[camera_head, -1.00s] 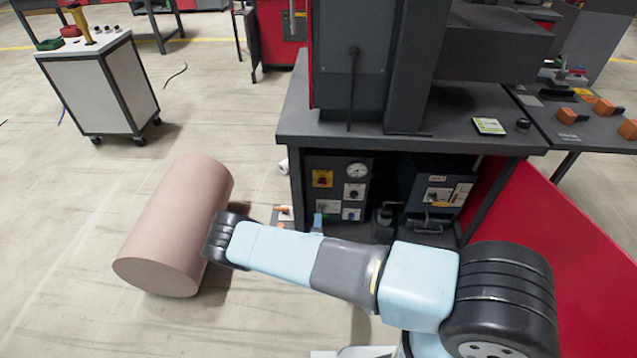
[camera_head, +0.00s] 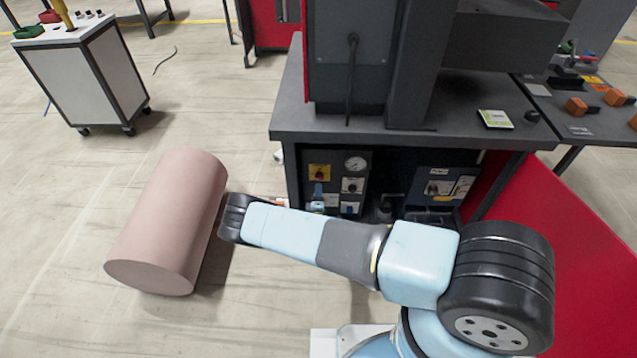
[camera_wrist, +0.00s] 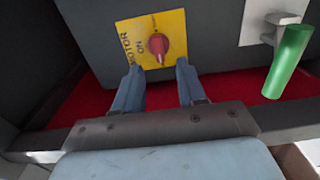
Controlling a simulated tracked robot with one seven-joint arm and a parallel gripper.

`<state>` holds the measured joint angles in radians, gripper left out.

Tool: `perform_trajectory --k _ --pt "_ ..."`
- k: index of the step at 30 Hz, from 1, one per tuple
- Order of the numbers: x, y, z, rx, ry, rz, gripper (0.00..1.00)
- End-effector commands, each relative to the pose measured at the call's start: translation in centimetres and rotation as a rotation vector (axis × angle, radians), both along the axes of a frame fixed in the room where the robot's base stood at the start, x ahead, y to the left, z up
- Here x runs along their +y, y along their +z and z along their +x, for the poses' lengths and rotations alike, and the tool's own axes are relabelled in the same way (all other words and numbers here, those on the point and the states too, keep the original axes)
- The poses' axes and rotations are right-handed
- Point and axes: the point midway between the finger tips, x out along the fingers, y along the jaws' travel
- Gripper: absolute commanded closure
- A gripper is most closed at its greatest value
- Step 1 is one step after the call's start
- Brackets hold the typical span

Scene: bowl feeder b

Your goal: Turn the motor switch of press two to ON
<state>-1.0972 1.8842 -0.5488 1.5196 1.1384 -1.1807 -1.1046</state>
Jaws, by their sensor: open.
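The motor switch is a red knob (camera_wrist: 158,45) on a yellow plate (camera_wrist: 133,30) lettered MOTOR, in the wrist view. In the head view the yellow plate (camera_head: 320,170) sits at the upper left of the dark control panel (camera_head: 338,200) under the press table. My gripper (camera_wrist: 156,78) is open, its two blue fingers pointing at the panel. The knob lies just beyond the fingertips, roughly centred between them. I cannot tell whether the fingers touch it. In the head view my gripper is small and partly hidden behind my arm.
A green handle (camera_wrist: 287,62) on a light plate sticks out right of the switch. The table edge (camera_head: 400,137) overhangs the panel. A pink cylinder (camera_head: 170,220) lies on the floor at the left. A red panel (camera_head: 570,240) stands at the right.

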Motion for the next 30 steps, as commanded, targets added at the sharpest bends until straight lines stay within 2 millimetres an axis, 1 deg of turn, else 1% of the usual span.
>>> perform_trajectory --k 1,6,12,17,24,26,30 --pt "-0.1 0.0 1.0 -0.002 0.0 0.0 0.6" --pt "-0.1 0.1 3.7 -0.002 0.0 0.002 0.6" --pt "-0.2 0.0 5.8 -0.002 0.0 0.0 0.6" --pt "-0.2 0.0 6.4 0.0 0.0 0.0 0.6" --pt "-0.2 0.0 6.4 0.0 0.0 0.0 0.6" --pt "-0.2 0.0 6.4 0.0 0.0 0.0 0.63" --pt "-0.2 0.0 6.4 0.0 0.0 0.0 0.77"
